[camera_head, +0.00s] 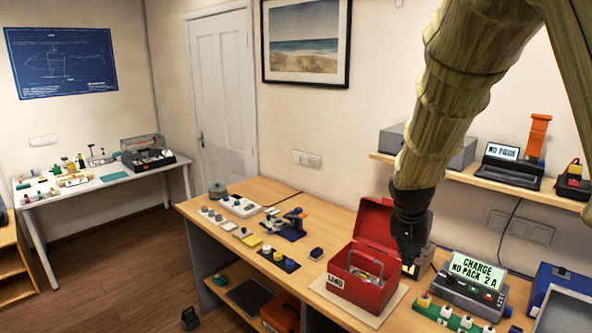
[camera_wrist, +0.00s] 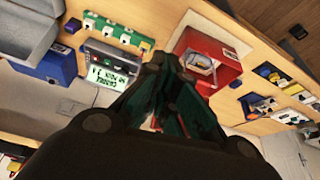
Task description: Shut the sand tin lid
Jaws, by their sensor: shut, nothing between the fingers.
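The sand tin is a red box (camera_head: 360,289) with a white label on its front, on the wooden bench in the head view. Its red lid (camera_head: 374,224) stands raised at the back, so the tin is open and some contents show inside. The red tin also shows in the wrist view (camera_wrist: 231,68), above and right of my fingers. My gripper (camera_head: 410,262) points down by the right edge of the lid and covers part of it. In the wrist view my gripper (camera_wrist: 165,100) is shut and empty. Whether it touches the lid cannot be told.
A charger (camera_head: 472,288) with a lit screen stands right of the tin, with a green connector strip (camera_head: 450,318) before it. A blue case (camera_head: 562,283) is further right. Small tools and a dark strip of knobs (camera_head: 279,259) lie left. A shelf (camera_head: 480,175) is above.

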